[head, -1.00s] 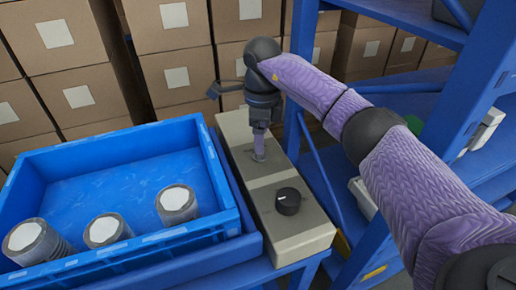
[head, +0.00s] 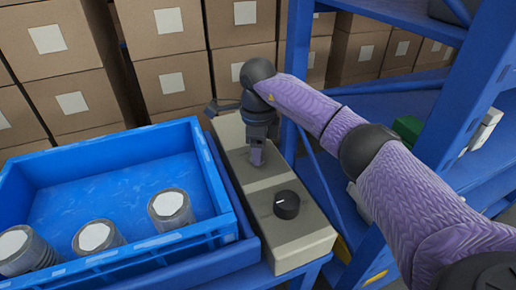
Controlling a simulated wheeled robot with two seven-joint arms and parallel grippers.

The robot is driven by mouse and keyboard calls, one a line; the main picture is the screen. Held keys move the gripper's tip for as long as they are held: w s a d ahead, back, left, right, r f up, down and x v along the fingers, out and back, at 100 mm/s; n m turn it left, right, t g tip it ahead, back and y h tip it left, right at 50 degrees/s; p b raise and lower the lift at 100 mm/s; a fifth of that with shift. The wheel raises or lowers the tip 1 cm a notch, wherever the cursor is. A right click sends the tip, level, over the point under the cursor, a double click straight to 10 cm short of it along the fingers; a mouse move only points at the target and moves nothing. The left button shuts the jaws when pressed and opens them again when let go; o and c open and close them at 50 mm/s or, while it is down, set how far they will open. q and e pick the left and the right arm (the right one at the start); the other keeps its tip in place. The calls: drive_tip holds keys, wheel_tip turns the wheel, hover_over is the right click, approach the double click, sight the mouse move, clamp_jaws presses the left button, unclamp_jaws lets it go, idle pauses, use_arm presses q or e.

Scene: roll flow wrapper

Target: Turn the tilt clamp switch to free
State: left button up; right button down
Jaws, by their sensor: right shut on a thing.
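A long beige control box (head: 297,238) stands on a blue stand to the right of the crate. A round black knob (head: 286,204) with a light pointer mark sits on its near half. My right gripper (head: 257,158) points down at the box's far half and is shut on a switch there. The gripper hides that switch, so its setting cannot be read. I see no lettering that tells which control is the tilt clamp switch. My left gripper is not in view.
A blue crate (head: 222,190) with several grey rolls with white tops stands left of the box. Blue shelving (head: 462,60) rises at the right, close to my right arm. Stacked cardboard boxes (head: 160,75) fill the back.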

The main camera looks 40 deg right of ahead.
drive_tip(key=shift+n, duration=0.6)
drive_tip(key=shift+r+n+p, duration=0.1)
drive_tip(key=shift+n+p, duration=0.55)
drive_tip(key=shift+n, duration=0.45)
drive_tip(key=n, duration=0.4)
drive_tip(key=shift+w+n+p, duration=0.1)
drive_tip(key=shift+n+p, duration=0.2)
drive_tip(key=shift+p, duration=0.05)
drive_tip(key=shift+n, duration=2)
